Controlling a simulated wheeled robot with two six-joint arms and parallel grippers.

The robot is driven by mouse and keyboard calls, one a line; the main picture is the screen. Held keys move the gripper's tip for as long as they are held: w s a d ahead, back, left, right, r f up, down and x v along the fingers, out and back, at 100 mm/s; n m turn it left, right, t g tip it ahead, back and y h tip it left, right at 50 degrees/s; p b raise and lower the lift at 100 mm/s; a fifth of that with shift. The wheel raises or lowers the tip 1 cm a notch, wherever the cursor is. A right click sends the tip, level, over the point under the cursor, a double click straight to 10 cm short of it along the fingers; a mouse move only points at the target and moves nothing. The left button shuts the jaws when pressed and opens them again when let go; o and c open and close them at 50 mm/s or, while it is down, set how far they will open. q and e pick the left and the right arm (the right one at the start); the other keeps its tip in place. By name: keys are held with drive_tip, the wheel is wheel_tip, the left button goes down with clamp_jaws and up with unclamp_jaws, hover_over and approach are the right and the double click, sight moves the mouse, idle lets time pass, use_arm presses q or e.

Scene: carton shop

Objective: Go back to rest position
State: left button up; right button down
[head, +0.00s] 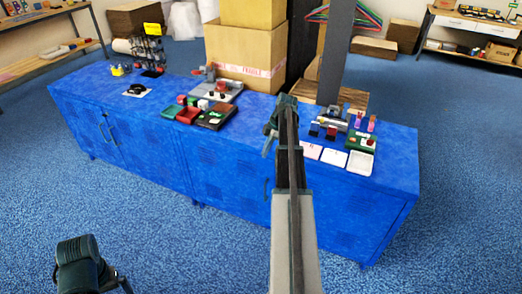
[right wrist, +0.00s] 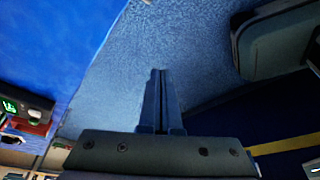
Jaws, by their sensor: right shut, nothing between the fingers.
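My right arm reaches up the middle of the head view, over the front of the blue cabinet (head: 235,165). My right gripper (head: 267,145) hangs at its far end, small and partly hidden by the wrist. In the right wrist view the right gripper (right wrist: 158,75) has its two fingers together with nothing between them, with blue carpet behind. A dark green part of my left arm shows at the lower left of the head view.
On the cabinet top stand red and green trays (head: 188,115), a grey device (head: 225,90), a white tray (head: 360,163) and white cards (head: 333,156). A dark post (head: 335,55) and cardboard boxes (head: 245,45) stand behind. Blue carpet (head: 150,230) in front is clear.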

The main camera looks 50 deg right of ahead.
drive_tip(key=w+a+r+m+g+h+p, duration=0.1)
drive_tip(key=a+r+m+p, duration=0.15)
drive_tip(key=a, duration=1.35)
drive_tip(key=w+a+r+m+g+p, duration=0.1)
drive_tip(key=w+a+r+p, duration=0.15)
drive_tip(key=a, duration=1.25)
drive_tip(key=s+a+r+m+h+p, duration=0.1)
drive_tip(key=s+a+r+m+p, duration=0.1)
drive_tip(key=s+a, duration=0.5)
drive_tip(key=s+a+r+m+h+p, duration=0.2)
drive_tip(key=s+a, duration=0.5)
drive_tip(key=a, duration=1.1)
drive_tip(key=shift+s+r+p, duration=0.2)
drive_tip(key=shift+r+p, duration=0.15)
drive_tip(key=shift+p, duration=0.55)
